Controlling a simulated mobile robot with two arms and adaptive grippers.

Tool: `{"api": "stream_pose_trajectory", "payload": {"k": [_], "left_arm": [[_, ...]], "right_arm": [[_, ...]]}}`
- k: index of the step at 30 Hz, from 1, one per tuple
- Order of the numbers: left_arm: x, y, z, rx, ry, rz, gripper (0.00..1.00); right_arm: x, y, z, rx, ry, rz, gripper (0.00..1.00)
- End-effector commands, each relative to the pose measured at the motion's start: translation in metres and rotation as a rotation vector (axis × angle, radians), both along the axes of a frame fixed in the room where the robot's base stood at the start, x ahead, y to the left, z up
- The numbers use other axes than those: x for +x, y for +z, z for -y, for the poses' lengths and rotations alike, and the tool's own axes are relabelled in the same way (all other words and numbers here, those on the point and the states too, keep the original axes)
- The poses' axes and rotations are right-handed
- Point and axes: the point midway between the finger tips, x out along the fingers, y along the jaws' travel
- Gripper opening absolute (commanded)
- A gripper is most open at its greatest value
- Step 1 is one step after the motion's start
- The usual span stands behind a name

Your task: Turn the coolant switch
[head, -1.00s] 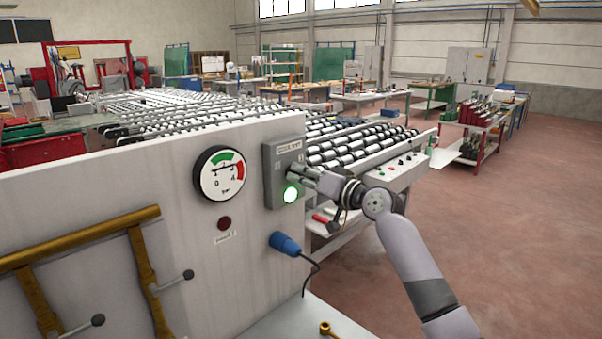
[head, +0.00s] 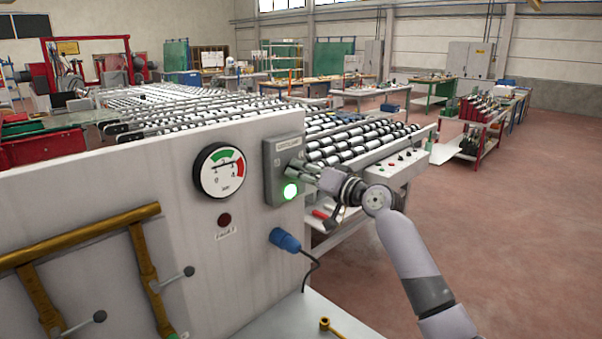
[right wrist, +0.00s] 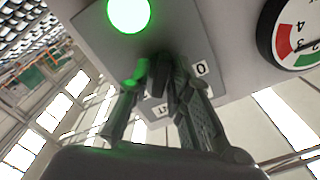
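The grey coolant switch box (head: 270,180) is fixed to the right end of the pale machine panel. A green lamp glows low on it (head: 290,192) and also shows in the right wrist view (right wrist: 128,14). My right gripper (head: 294,168) is at the front of the box. In the right wrist view its two fingers (right wrist: 153,78) stand on either side of the dark switch knob (right wrist: 158,87) and appear shut on it. The fingers hide most of the knob; a label reading 0 (right wrist: 200,70) is beside it. My left gripper is not in view.
A round gauge (head: 220,170) and a dark red button (head: 224,220) are left of the box. A blue plug (head: 284,240) with a cable is below. A roller conveyor (head: 360,140) lies behind. Open floor (head: 520,230) is at the right.

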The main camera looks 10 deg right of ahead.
Motion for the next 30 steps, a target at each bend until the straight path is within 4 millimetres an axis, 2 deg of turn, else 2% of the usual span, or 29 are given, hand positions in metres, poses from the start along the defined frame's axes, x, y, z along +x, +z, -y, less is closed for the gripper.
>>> {"api": "stream_pose_trajectory", "payload": {"k": [4, 16, 20, 30], "left_arm": [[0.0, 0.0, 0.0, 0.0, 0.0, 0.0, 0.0], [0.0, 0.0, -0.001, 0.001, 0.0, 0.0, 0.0], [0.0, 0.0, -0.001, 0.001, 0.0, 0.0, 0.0], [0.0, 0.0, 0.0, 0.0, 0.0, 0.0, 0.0]], "right_arm": [[0.0, 0.0, 0.0, 0.0, -0.001, 0.001, 0.3], [-0.007, 0.0, 0.006, -0.002, -0.002, 0.002, 0.3], [-0.022, 0.0, 0.016, -0.004, -0.003, 0.004, 0.3], [-0.079, -0.001, 0.053, -0.005, -0.002, 0.002, 0.3]]}}
